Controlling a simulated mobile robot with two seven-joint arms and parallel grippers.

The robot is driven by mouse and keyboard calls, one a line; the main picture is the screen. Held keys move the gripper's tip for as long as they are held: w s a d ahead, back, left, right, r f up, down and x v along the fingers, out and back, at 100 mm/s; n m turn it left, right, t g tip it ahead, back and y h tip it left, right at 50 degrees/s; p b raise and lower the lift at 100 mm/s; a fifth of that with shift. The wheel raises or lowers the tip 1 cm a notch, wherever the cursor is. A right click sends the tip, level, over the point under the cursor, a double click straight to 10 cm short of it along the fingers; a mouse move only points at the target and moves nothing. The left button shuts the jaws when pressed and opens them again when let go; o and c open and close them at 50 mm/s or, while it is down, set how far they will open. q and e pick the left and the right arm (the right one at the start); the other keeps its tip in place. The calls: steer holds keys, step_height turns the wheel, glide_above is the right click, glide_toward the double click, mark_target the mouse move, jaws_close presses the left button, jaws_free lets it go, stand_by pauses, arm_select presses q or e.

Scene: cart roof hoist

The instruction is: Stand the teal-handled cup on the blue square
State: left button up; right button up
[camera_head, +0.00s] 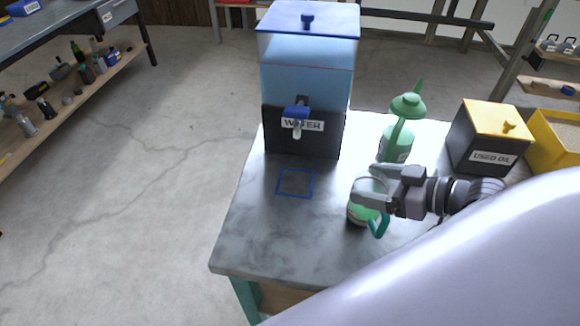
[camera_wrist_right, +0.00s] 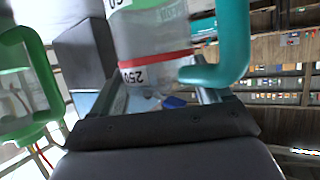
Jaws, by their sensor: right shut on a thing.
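The teal-handled cup (camera_head: 360,213) stands near the middle of the grey table, right of the blue square. It is clear with a green lower part, and its teal handle (camera_head: 379,224) points to the front right. My right gripper (camera_head: 366,190) reaches in from the right and is shut on the cup's upper part, hiding some of it. In the right wrist view the cup (camera_wrist_right: 150,40) sits between the fingers, with a red line, "250" marking and teal handle (camera_wrist_right: 232,50). The blue square (camera_head: 296,184) is an empty outline in front of the water tank. My left gripper is not in view.
The water tank (camera_head: 305,100) with a blue tap (camera_head: 296,113) stands behind the square. A green oil can (camera_head: 396,143) stands behind my right gripper. A black used oil box (camera_head: 485,140) and a yellow bin (camera_head: 553,133) are at right. The table's front left is clear.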

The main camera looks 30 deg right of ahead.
steer(key=shift+w+a+b, duration=0.25)
steer(key=shift+w, duration=0.25)
steer(key=shift+w+a+b, duration=0.25)
steer(key=shift+w, duration=0.2)
steer(key=w+a+f, duration=0.1)
steer(key=w+a, duration=0.6)
steer(key=w, duration=0.6)
steer(key=shift+w+f, duration=0.2)
steer(key=shift+w, duration=0.1)
steer(key=shift+a+f, duration=0.1)
steer(key=shift+f, duration=0.05)
steer(key=o, duration=1.1)
steer(key=shift+o, duration=0.2)
steer(key=v, duration=1.2)
